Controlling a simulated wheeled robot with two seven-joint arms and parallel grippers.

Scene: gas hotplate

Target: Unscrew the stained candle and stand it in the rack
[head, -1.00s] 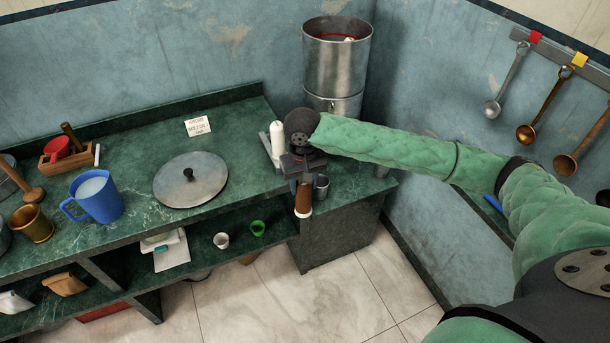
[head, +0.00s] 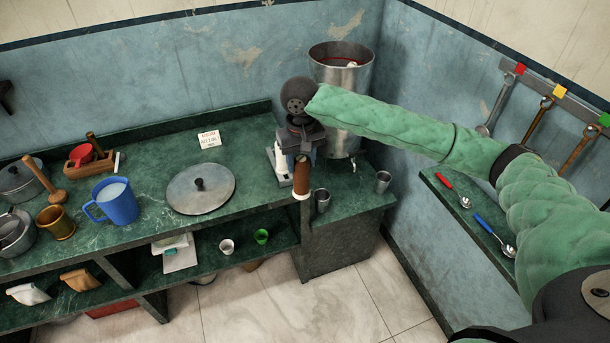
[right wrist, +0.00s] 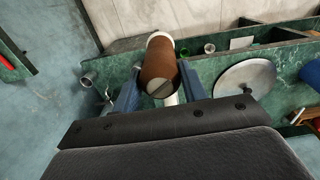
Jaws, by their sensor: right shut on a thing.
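The stained candle (head: 301,176) is a brown cylinder with a pale end. My right gripper (head: 301,160) is shut on it and holds it upright, in front of a white candle in the head view. In the right wrist view the brown candle (right wrist: 160,62) sits between the two blue fingers (right wrist: 158,90), with a slotted grey end towards the camera. The rack (head: 272,160) is a pale stand at the counter's right part, partly hidden by my gripper. The white candle (head: 279,152) stands at it. My left gripper is out of view.
A tall metal vessel (head: 341,95) with a tap stands right behind my gripper. Steel cups (head: 322,200) stand at the right front. Bare counter (head: 245,160) shows between lid and rack.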

